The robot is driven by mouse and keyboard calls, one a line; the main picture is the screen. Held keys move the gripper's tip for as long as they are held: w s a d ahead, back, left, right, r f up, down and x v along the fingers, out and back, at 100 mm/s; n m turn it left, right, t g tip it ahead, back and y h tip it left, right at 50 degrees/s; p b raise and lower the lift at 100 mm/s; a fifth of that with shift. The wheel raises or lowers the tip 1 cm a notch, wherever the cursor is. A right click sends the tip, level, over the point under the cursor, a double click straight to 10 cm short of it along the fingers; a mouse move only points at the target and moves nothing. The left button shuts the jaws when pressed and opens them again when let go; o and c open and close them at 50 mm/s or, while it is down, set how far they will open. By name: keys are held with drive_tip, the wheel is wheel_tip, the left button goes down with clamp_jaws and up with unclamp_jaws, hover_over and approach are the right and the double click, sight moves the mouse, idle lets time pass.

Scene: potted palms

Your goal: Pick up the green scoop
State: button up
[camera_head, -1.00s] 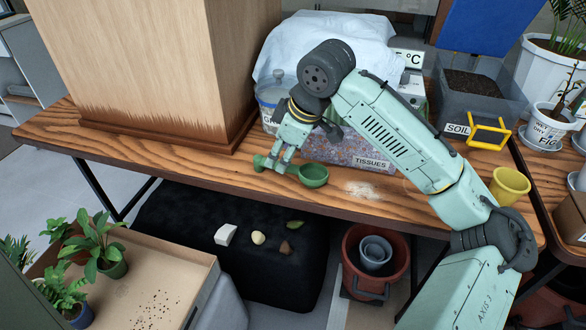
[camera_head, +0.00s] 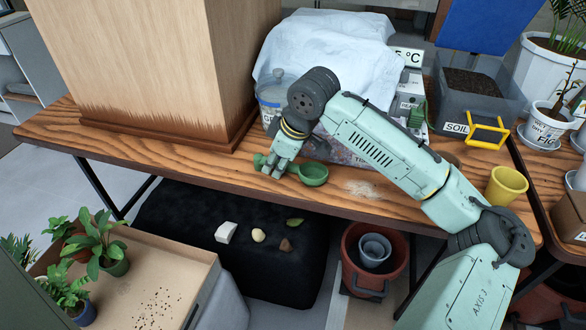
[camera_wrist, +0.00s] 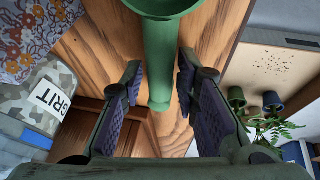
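The green scoop (camera_head: 313,174) lies on the wooden table near its front edge, bowl to the right and handle to the left. My gripper (camera_head: 272,171) is over the handle, pointing down at the tabletop. In the wrist view the scoop's handle (camera_wrist: 160,60) runs down between the two fingers of my gripper (camera_wrist: 160,97). The fingers are open, with a visible gap on each side of the handle. The bowl is cut off at the top of the wrist view.
A large wooden box (camera_head: 150,70) stands left of the arm. Behind are a white cloth (camera_head: 325,50), a tub (camera_head: 270,95) and a patterned tissue box, mostly hidden by my arm. A soil bin (camera_head: 470,90) and yellow pot (camera_head: 506,186) stand right. The table's front edge is close.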

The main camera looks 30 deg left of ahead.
sight(277, 161)
clamp_jaws()
drive_tip(key=shift+r, duration=0.1)
drive_tip(key=shift+r, duration=0.5)
wheel_tip(277, 161, up, 2)
drive_tip(key=shift+r+b, duration=0.15)
drive_tip(key=shift+b, duration=0.2)
drive_tip(key=s+d+r+b, duration=0.1)
drive_tip(key=s+d+b, duration=0.1)
drive_tip(key=s+d, duration=0.8)
drive_tip(key=shift+s+d+r, duration=0.25)
drive_tip(key=shift+s, duration=0.85)
